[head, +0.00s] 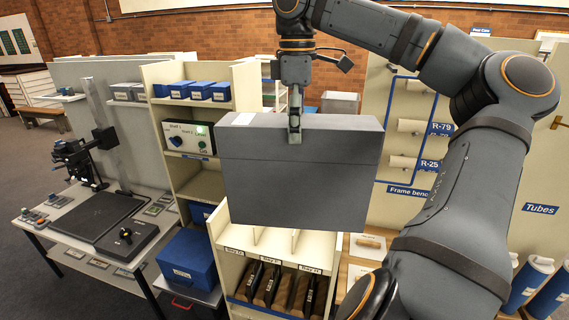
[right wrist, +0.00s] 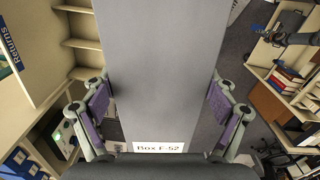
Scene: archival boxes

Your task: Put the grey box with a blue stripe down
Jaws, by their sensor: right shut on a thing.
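A large grey box (head: 300,180) hangs upright in the middle of the head view, in front of the cream shelving. My right gripper (head: 295,128) is shut on its top edge, with the fingers on either side of it. In the right wrist view the box (right wrist: 165,60) fills the middle between the two purple-padded fingers of the gripper (right wrist: 162,108). A white label (right wrist: 159,147) on it reads "Box F-52". No blue stripe shows on the faces I can see. My left gripper is not in view.
A cream rack (head: 224,246) with labelled bays and several dark upright items stands below and behind the box. A shelf unit (head: 163,136) with blue boxes is left of it. A table (head: 63,235) with a camera stand is farther left. Blue tubes (head: 527,284) stand at right.

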